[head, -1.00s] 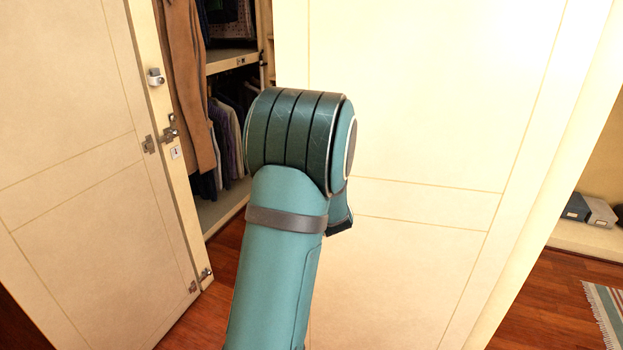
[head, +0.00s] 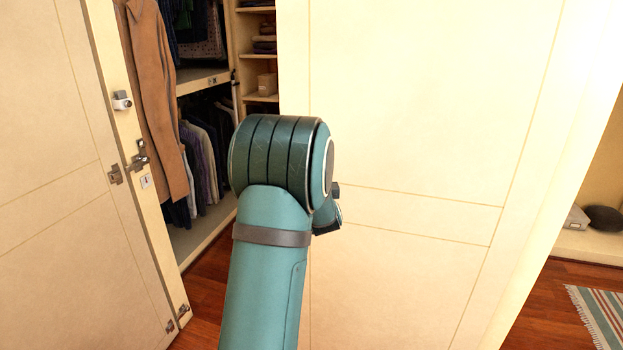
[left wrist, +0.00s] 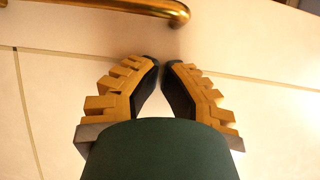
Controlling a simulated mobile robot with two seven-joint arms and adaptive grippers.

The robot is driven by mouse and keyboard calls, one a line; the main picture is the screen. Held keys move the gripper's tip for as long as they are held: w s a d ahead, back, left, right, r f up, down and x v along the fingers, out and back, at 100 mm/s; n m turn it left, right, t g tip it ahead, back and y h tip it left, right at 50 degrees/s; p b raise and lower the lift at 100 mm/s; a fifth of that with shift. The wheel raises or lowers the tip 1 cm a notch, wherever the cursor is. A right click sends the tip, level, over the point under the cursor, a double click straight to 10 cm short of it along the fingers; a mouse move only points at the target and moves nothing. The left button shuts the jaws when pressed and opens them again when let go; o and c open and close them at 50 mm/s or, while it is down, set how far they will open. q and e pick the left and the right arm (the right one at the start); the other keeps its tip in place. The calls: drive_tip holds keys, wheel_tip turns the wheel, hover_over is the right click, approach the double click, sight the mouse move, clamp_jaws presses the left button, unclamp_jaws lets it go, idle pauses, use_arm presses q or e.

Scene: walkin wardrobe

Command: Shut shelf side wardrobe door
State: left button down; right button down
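The cream wardrobe door on the right (head: 420,110) stands ajar in front of the shelf compartment (head: 258,62). The other cream door (head: 45,150) stands open at the left, with metal latches on its edge. My left arm rises mid-picture in the head view, and its wrist covers part of the right door. The left gripper is hidden there by the wrist. In the left wrist view its black fingertips (left wrist: 162,64) point at a cream panel, with a narrow gap and nothing between them. A brass handle (left wrist: 110,7) lies above the tips. My right gripper is not in view.
Clothes, including a brown coat (head: 152,95), hang between the doors. Wooden floor (head: 205,310) shows below the opening. At the right are a low shelf with a dark round object (head: 604,218) and a striped rug (head: 605,315).

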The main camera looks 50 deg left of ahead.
use_arm(q)
drive_tip(key=shift+w+r+t, duration=0.3)
drive_tip(key=shift+r, duration=0.05)
idle(0.3)
drive_tip(key=v, duration=1.2)
drive_tip(key=shift+s, duration=0.2)
drive_tip(key=shift+f, duration=0.15)
